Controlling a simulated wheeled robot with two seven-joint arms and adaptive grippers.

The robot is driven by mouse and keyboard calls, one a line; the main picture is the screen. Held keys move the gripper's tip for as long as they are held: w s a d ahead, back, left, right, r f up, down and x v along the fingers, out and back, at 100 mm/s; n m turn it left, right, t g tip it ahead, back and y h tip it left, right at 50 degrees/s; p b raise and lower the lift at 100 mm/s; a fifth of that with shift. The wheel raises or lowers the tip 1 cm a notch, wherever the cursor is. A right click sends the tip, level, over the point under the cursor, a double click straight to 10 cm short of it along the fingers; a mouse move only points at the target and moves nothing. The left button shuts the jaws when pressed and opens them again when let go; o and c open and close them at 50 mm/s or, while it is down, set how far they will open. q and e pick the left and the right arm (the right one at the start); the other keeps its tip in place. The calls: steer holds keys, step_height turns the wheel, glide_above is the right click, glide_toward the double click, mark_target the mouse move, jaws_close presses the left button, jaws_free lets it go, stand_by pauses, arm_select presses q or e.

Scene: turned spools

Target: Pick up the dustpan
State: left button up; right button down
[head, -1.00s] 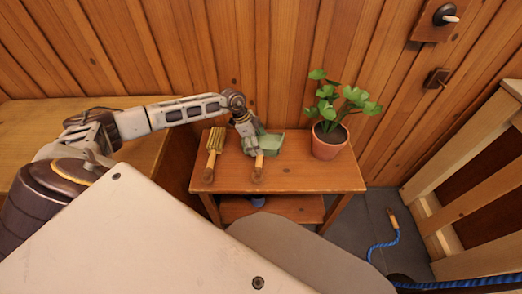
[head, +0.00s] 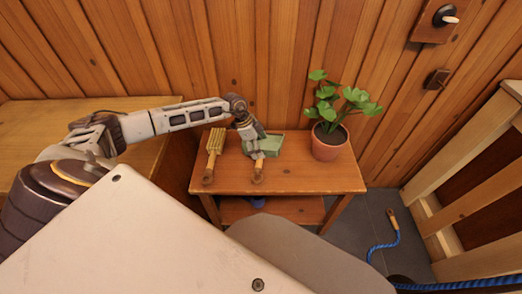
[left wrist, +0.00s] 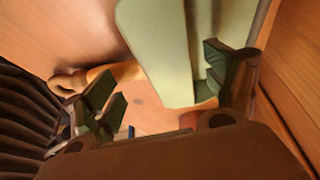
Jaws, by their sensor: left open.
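The dustpan has a green pan (head: 269,143) and a wooden handle (head: 258,173). It lies on the small wooden table (head: 310,178), handle toward the front edge. My left gripper (head: 256,155) is open just over the dustpan, where pan and handle meet. In the left wrist view the green pan (left wrist: 165,45) and orange-brown handle (left wrist: 105,72) show between and beyond the spread fingers of the gripper (left wrist: 165,92). I cannot tell whether a finger touches it. My right gripper is not in view.
A brush (head: 213,152) with a wooden handle lies left of the dustpan. A potted plant (head: 329,142) stands to its right. A blue thing (head: 257,202) is on the lower shelf. A wooden wall (head: 280,60) rises behind. A blue rope (head: 378,246) lies on the floor.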

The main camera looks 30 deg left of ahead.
arm_select(q)
steer(key=shift+f, duration=0.2)
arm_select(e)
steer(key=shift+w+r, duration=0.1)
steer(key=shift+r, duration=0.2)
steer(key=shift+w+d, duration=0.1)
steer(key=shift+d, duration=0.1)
